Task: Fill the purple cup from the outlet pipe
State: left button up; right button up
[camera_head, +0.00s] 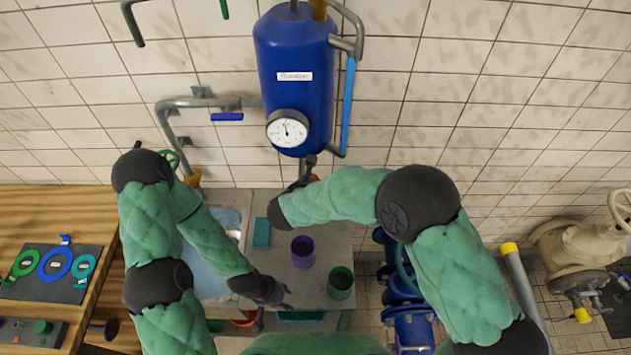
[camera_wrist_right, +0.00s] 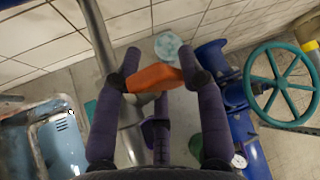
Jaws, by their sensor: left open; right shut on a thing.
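The purple cup (camera_head: 302,252) stands on the grey counter in the head view, below the blue tank. In the right wrist view a small purple part (camera_wrist_right: 149,133) shows behind a finger. A grey pipe (camera_head: 307,165) comes down from the tank's bottom; a grey pipe (camera_wrist_right: 100,40) also runs down the wrist view. My right gripper (camera_head: 303,184) is by the pipe's lower end. In the wrist view its fingers (camera_wrist_right: 162,80) are shut on an orange handle (camera_wrist_right: 153,78). My left gripper (camera_head: 284,298) is open and empty, low over the counter's front, left of a green cup.
The green cup (camera_head: 341,283) stands right of and nearer than the purple cup. A teal block (camera_head: 262,232) lies to the left, beside the sink (camera_head: 228,215). Blue pipework with a teal handwheel (camera_wrist_right: 282,85) stands right of the counter. A wooden bench (camera_head: 60,215) is far left.

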jog(key=o, duration=1.2)
jog(key=shift+c, duration=0.2)
jog(key=v, duration=1.2)
jog(key=shift+s+f, duration=0.1)
